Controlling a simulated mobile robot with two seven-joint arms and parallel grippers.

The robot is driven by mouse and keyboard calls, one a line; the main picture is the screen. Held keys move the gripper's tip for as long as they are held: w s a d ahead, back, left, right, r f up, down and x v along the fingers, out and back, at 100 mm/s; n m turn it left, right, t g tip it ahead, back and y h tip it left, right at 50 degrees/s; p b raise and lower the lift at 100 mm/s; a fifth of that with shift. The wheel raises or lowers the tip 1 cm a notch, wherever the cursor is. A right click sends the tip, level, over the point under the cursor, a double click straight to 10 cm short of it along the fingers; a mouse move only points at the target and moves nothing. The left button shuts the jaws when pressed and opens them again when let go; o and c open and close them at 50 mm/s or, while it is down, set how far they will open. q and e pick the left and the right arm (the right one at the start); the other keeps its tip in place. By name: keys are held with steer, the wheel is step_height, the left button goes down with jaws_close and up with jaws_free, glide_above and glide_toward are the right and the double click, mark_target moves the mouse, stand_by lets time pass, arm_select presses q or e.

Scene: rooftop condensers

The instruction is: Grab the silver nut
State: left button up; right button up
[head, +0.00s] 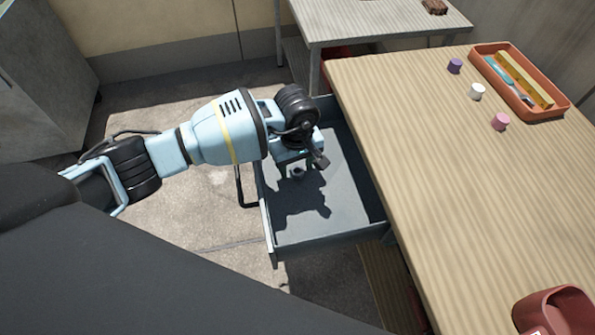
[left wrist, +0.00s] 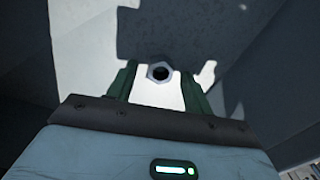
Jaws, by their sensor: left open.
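The silver nut (left wrist: 160,72) lies on the floor of the open grey drawer (head: 335,222). In the left wrist view it is a small hexagonal ring with a dark hole, between the two green fingers. My left gripper (left wrist: 158,82) is open, pointing down into the drawer with one finger on each side of the nut; I cannot tell how far above the nut the fingertips are. In the head view the nut (head: 298,171) shows just below the gripper (head: 296,170). My right gripper is not in view.
The drawer's walls surround the gripper. A wooden table (head: 450,170) stands to the right, with purple, white and pink small cylinders, an orange tray (head: 483,50) of tools and a red container (head: 535,318). A grey table (head: 370,22) stands behind.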

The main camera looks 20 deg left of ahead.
mark_target(296, 169)
arm_select(q)
steer(key=shift+f, duration=0.1)
steer(key=c, duration=1.1)
step_height(296, 169, up, 10)
steer(key=shift+r+p, duration=0.1)
steer(key=shift+p, duration=0.25)
